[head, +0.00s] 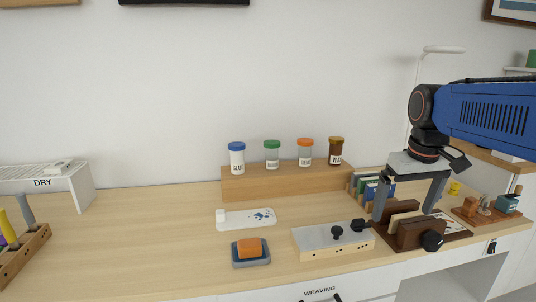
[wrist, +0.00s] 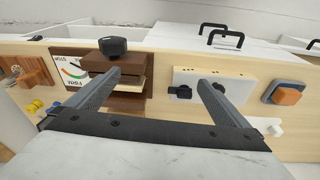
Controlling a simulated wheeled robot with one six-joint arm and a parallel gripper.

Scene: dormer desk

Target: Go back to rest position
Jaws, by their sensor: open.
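My gripper (head: 405,212) is open, with its two grey fingers pointing down at the right side of the desk. It hangs by the dark brown wooden block with a black knob (head: 420,236), and nothing shows between its fingers. Whether the fingers touch the block cannot be told from the head view. In the wrist view the gripper (wrist: 158,80) has its fingers wide apart. One fingertip is over the brown block (wrist: 122,82) there, the other over the pale box with black knobs (wrist: 215,82).
The pale box (head: 333,242) stands left of the gripper, and small books (head: 372,187) stand close behind. A wooden riser (head: 285,182) carries jars. A sponge tray (head: 251,262), white tray (head: 235,222) and lamp (head: 441,50) are nearby. The left-middle desktop is clear.

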